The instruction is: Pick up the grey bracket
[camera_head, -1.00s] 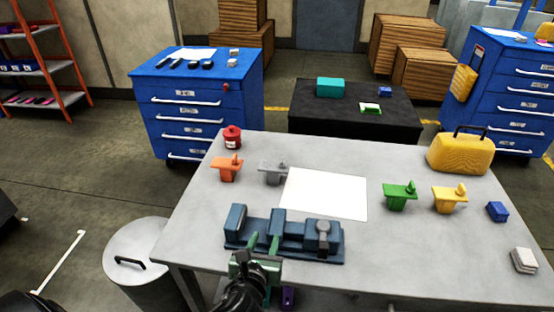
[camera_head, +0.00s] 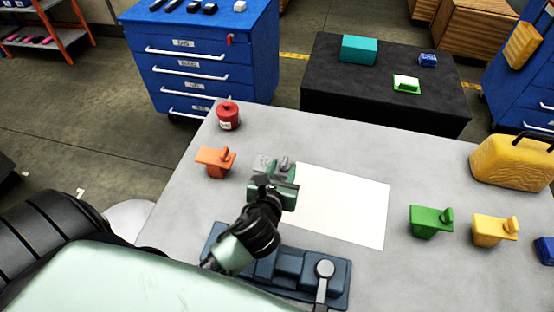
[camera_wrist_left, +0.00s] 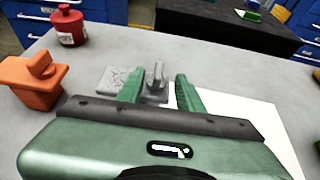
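The grey bracket (camera_head: 262,162) stands on the table just left of the white sheet, partly hidden behind my left gripper (camera_head: 276,172) in the head view. In the left wrist view, the flat plate of the bracket (camera_wrist_left: 113,80) lies left of the green fingers. Its raised knob stands between the two fingers, with a gap visible on each side. My left gripper is open and shows no hold on the bracket. My right gripper is in neither view.
An orange bracket (camera_head: 216,162) and a red canister (camera_head: 228,116) stand to the left. A blue fixture (camera_head: 335,285) lies in front, partly under my left arm. A white sheet (camera_head: 345,205) lies to the right, with green (camera_head: 430,222) and yellow (camera_head: 494,231) brackets beyond it.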

